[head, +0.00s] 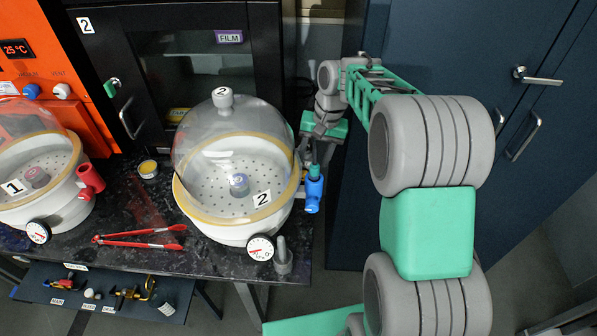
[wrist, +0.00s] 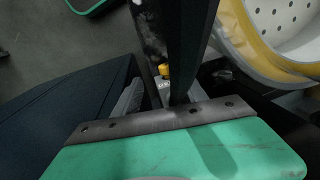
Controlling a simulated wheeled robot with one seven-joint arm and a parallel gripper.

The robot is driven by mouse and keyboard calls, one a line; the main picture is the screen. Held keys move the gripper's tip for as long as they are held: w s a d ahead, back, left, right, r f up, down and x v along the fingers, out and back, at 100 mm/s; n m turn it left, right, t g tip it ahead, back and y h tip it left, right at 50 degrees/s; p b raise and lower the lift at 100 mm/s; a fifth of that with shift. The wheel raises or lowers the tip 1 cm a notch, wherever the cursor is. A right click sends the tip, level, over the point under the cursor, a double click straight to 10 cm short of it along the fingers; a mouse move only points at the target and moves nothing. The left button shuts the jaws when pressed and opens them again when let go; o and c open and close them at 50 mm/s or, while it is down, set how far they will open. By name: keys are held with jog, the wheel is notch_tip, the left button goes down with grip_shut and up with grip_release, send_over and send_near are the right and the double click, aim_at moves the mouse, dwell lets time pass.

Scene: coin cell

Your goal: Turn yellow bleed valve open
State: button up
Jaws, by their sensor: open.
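A small yellow knob (wrist: 164,70), which looks like the bleed valve, shows in the wrist view close to the dark fingers of my gripper (wrist: 168,50). Its handle angle is too small and covered to tell. There my gripper (head: 319,145) hangs at the right end of the black bench, just right of the clear dome marked 2 (head: 222,128). My gripper is open and holds nothing that I can see. I cannot tell whether a finger touches the knob.
A blue valve (head: 313,193) sits below my gripper, beside the white base of vessel 2 (head: 225,232). A gauge (head: 261,247) and a grey post (head: 283,258) stand at the front. Red tongs (head: 140,237) lie left. Dark blue cabinet doors (head: 530,120) stand right.

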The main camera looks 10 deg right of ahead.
aim_at(305, 172)
jog(key=shift+w+a+f+n, duration=0.35)
jog(key=shift+w+f, duration=0.2)
jog(key=shift+w, duration=0.2)
jog(key=f, duration=0.3)
jog(key=a+f, duration=0.1)
jog(key=f, duration=0.3)
jog(key=shift+w+a, duration=0.15)
jog(key=shift+a, duration=0.05)
jog(key=shift+c, duration=0.4)
jog(key=shift+r, duration=0.1)
grip_shut()
